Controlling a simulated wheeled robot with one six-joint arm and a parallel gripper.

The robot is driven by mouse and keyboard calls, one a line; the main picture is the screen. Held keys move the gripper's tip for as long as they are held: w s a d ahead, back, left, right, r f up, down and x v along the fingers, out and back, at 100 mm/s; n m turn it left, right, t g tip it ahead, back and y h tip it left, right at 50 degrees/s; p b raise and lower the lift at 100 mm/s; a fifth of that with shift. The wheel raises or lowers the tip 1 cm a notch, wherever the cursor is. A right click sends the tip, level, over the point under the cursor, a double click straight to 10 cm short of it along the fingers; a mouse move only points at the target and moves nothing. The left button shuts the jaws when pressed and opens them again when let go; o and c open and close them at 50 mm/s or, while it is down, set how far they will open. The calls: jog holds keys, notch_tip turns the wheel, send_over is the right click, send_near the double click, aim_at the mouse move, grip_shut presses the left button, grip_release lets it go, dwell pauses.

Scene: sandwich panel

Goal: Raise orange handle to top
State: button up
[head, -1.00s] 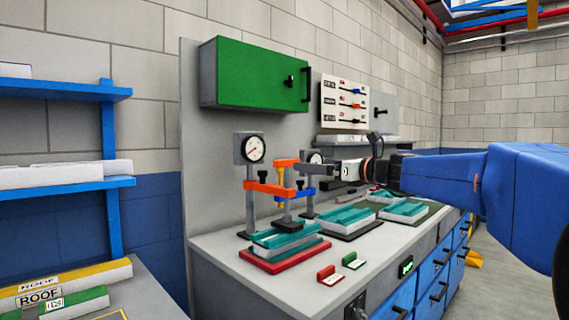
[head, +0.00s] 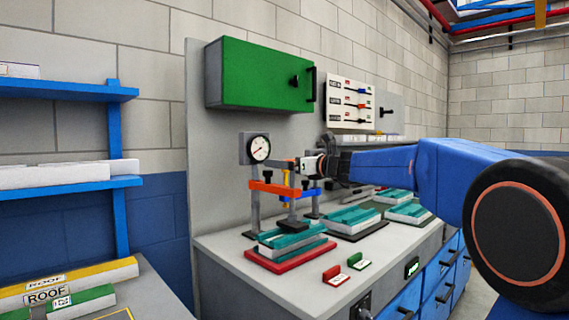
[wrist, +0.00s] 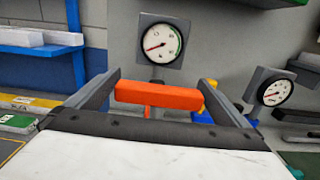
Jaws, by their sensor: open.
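The orange handle (wrist: 158,97) is a short bar with a stem below it. The fingers are open. Whether the handle is fully between the fingertips in depth is hard to tell.
A round gauge (head: 259,148) stands behind the near press. A second press with a blue crossbar (head: 311,196) is close on the right. Teal blocks (head: 290,240) sit on a red base (head: 290,257). A green cabinet (head: 260,75) hangs above.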

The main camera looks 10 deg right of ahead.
jog(key=shift+x, duration=0.85)
jog(key=c, duration=1.4)
jog(key=shift+r, duration=2.4)
jog(key=o, duration=1.4)
jog(key=shift+s, duration=0.15)
